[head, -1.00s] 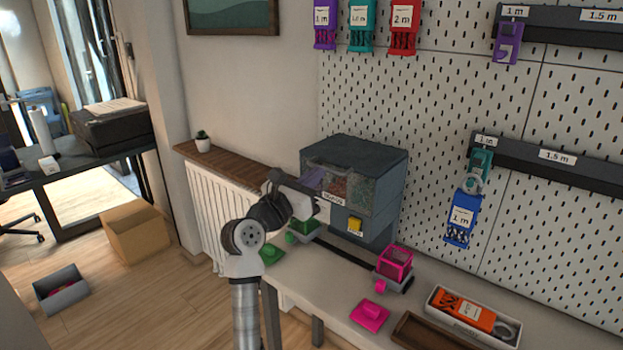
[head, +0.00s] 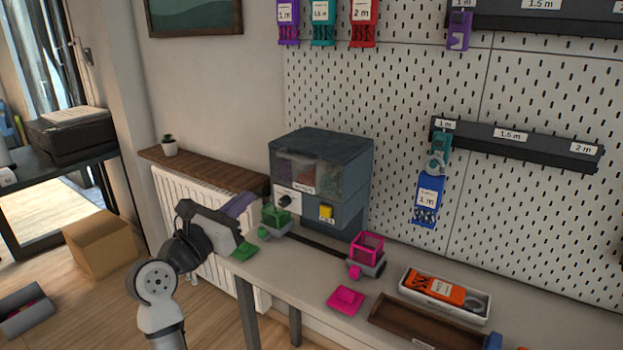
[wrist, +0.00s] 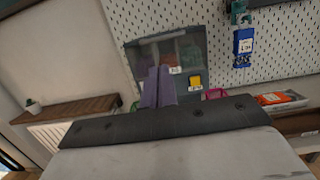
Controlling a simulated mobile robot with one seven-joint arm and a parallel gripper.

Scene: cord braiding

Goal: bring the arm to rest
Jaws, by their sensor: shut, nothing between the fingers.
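My gripper (head: 240,206) is shut and empty, with its purple fingers together. In the head view it hangs in the air at the left end of the bench, left of the grey dispenser box (head: 350,165). In the wrist view the fingers (wrist: 158,86) point toward the dispenser (wrist: 205,45), and they cover part of its front. My gripper appears apart from everything around it, though its exact distance to the shelf behind is hard to tell.
A green cart (head: 276,218) and a pink cart (head: 367,256) stand on a dark rail. A green lid (head: 243,252) and a pink lid (head: 346,300) lie on the bench. A white tray (head: 420,292) holds an orange item. A wooden shelf (head: 200,173) runs along the wall.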

